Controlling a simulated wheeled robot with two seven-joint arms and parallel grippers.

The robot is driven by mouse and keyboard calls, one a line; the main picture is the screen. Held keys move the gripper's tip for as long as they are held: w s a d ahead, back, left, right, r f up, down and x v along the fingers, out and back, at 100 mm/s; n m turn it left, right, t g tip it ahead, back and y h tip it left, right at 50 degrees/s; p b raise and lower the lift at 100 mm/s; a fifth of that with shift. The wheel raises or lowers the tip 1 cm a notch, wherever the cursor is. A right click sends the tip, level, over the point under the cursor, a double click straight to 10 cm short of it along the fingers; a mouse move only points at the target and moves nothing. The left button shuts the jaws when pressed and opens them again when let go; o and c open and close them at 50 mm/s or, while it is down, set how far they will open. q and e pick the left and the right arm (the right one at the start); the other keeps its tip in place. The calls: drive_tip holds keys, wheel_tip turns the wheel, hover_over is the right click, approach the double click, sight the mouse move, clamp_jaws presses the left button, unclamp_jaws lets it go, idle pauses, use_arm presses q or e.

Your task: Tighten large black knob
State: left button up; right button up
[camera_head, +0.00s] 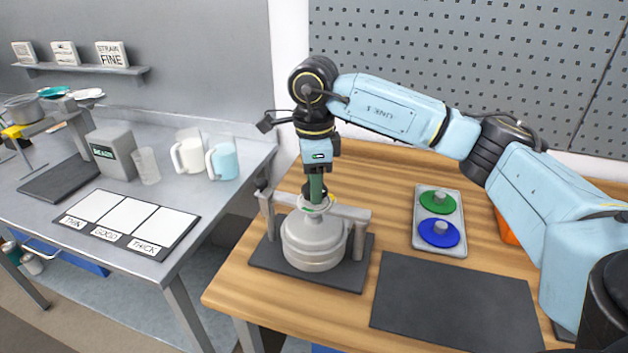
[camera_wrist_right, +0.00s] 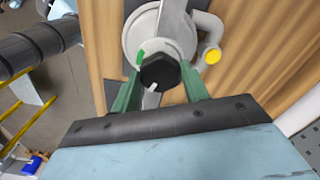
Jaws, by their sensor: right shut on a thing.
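The large black knob (camera_wrist_right: 160,71) shows in the right wrist view, with a white mark on its face. It sits at the top of a grey drum agitator (camera_head: 314,242), which stands on a dark mat on the wooden table. My right gripper (camera_head: 317,196) points straight down over the drum. In the right wrist view its green fingers (camera_wrist_right: 161,88) stand on both sides of the knob, shut on it. In the head view the knob is mostly hidden by the gripper. My left gripper is not in view.
A grey bracket (camera_head: 350,212) spans the drum close to the gripper. To the right lie a tray (camera_head: 456,196) with green and blue discs and a bare dark mat (camera_head: 455,300). On the left a grey table holds mugs (camera_head: 223,161) and a label board (camera_head: 130,222).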

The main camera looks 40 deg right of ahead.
drive_tip(key=shift+w+r, duration=0.15)
drive_tip(key=shift+r, duration=0.15)
drive_tip(key=o, duration=1)
drive_tip(key=shift+c, duration=0.2)
drive_tip(key=shift+o, duration=0.2)
drive_tip(key=shift+f, duration=0.15)
wheel_tip(320, 180, up, 13)
drive_tip(key=p, duration=0.1)
drive_tip(key=shift+r+p, duration=0.2)
drive_tip(key=shift+p, duration=0.15)
